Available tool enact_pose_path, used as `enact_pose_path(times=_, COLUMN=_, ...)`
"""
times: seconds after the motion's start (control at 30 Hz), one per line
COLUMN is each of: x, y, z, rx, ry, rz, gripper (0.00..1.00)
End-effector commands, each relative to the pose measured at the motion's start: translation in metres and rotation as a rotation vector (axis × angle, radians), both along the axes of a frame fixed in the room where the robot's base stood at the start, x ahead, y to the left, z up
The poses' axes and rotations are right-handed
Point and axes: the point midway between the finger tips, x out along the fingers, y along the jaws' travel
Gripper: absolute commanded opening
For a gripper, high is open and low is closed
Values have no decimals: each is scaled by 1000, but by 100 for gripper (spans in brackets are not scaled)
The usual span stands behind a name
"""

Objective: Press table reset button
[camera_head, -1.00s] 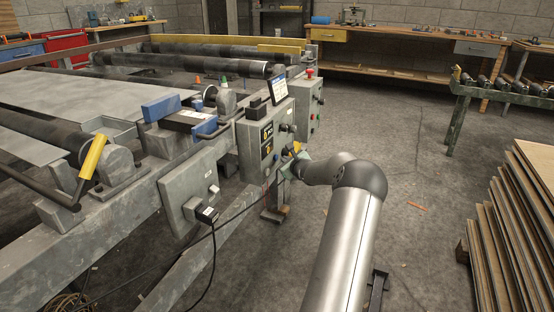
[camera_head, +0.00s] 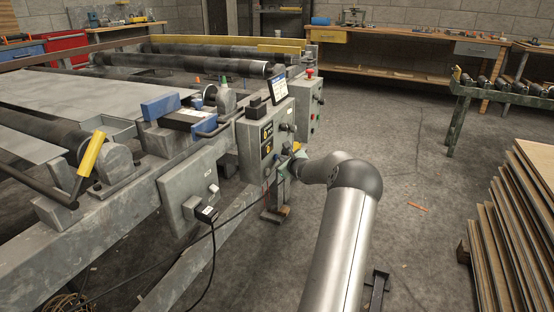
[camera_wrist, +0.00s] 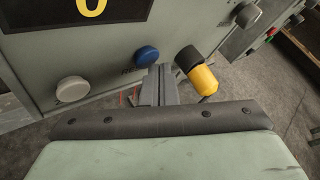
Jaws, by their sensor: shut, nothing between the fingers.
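In the wrist view, a blue button (camera_wrist: 147,56) sits on the lower face of a grey control box (camera_wrist: 110,52), with partly hidden lettering beside it. A white button (camera_wrist: 72,89) is to its left, and a yellow and black knob (camera_wrist: 196,72) sticks out to its right. My gripper (camera_wrist: 158,72) is shut and empty, its fingertips just below and slightly right of the blue button. I cannot tell whether they touch the box. In the head view the control box (camera_head: 250,165) is on the table's side, and my wrist hides most of the gripper.
The roller table (camera_head: 70,90) fills the left side. A second grey box (camera_head: 302,112) with a red button stands beyond the control box. A black cable (camera_head: 214,255) hangs below a nearer box. Veneer stacks (camera_head: 530,215) stand at right.

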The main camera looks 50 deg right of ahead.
Motion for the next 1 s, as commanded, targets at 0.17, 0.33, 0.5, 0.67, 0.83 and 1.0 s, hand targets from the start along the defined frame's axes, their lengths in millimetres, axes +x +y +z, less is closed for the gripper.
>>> enact_pose_path(times=0.17, x=2, y=1, z=0, rx=-1, ry=0, rz=0, gripper=0)
enact_pose_path(times=0.33, x=5, y=2, z=0, rx=0, ry=1, rz=1, gripper=0)
enact_pose_path(times=0.5, x=7, y=2, z=0, rx=-1, ry=0, rz=2, gripper=0)
enact_pose_path(times=0.67, x=8, y=3, z=0, rx=-1, ry=0, rz=1, gripper=0)
enact_pose_path(times=0.83, x=9, y=3, z=0, rx=-1, ry=0, rz=1, gripper=0)
enact_pose_path(times=1.0, x=8, y=3, z=1, rx=-1, ry=0, rz=1, gripper=0)
